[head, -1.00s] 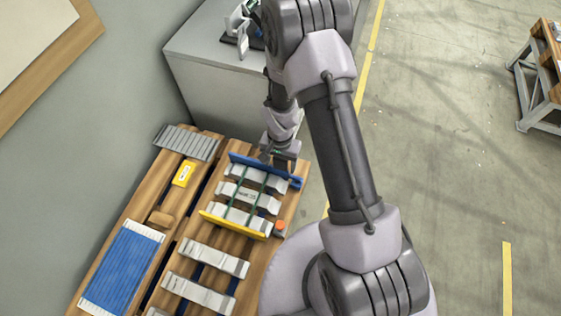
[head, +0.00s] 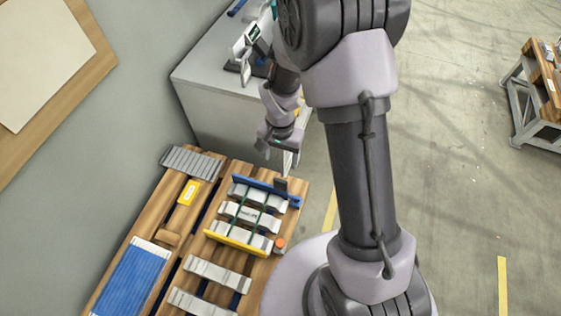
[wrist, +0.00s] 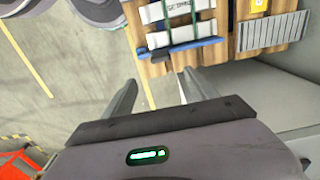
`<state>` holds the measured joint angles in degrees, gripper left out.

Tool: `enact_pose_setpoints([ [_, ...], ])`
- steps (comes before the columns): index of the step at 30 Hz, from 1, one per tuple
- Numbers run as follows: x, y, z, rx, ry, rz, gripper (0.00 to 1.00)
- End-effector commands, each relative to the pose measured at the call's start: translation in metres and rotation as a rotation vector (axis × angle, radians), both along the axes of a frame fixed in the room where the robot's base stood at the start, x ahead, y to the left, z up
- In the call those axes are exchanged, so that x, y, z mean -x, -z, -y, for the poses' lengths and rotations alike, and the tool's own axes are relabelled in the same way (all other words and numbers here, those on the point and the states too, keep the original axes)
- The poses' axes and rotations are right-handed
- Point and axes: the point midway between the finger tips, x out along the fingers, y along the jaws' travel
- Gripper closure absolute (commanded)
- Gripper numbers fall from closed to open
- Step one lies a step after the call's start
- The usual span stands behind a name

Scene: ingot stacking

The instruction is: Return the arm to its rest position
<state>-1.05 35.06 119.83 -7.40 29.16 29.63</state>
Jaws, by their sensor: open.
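My gripper (head: 281,158) is at the end of my bent arm, above the back right end of the wooden bench in the head view. In the wrist view my gripper (wrist: 160,90) shows two spread fingers with nothing between them. Several silver ingots (head: 250,216) lie between a blue bar (head: 258,188) and a yellow bar (head: 233,243) on the bench, with green straps across them. The strapped ingots also show at the top of the wrist view (wrist: 166,37), apart from my fingers.
The wooden bench (head: 170,211) also holds loose ingots (head: 217,273), a blue ribbed block (head: 130,280), a yellow box (head: 189,193) and an orange button (head: 279,244). A grey cabinet (head: 215,100) stands behind. A wooden-topped cart (head: 545,85) is far right. Open floor (head: 455,150) lies between.

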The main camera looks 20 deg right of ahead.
Motion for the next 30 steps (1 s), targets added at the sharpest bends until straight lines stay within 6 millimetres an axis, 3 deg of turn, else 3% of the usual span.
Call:
enact_pose_setpoints([
  [14,0.0,-0.006,0.0,-0.001,-0.001,0.008,0.33],
  [17,0.0,-0.051,-0.002,-0.012,-0.018,0.068,0.33],
  [19,0.012,-0.104,-0.004,-0.027,-0.042,0.141,0.33],
  [21,0.036,-0.156,-0.008,-0.045,-0.075,0.224,0.33],
  [24,0.08,-0.211,-0.015,-0.07,-0.128,0.336,0.33],
  [27,0.122,-0.241,-0.022,-0.089,-0.179,0.432,0.33],
  [30,0.151,-0.253,-0.028,-0.101,-0.218,0.497,0.33],
])
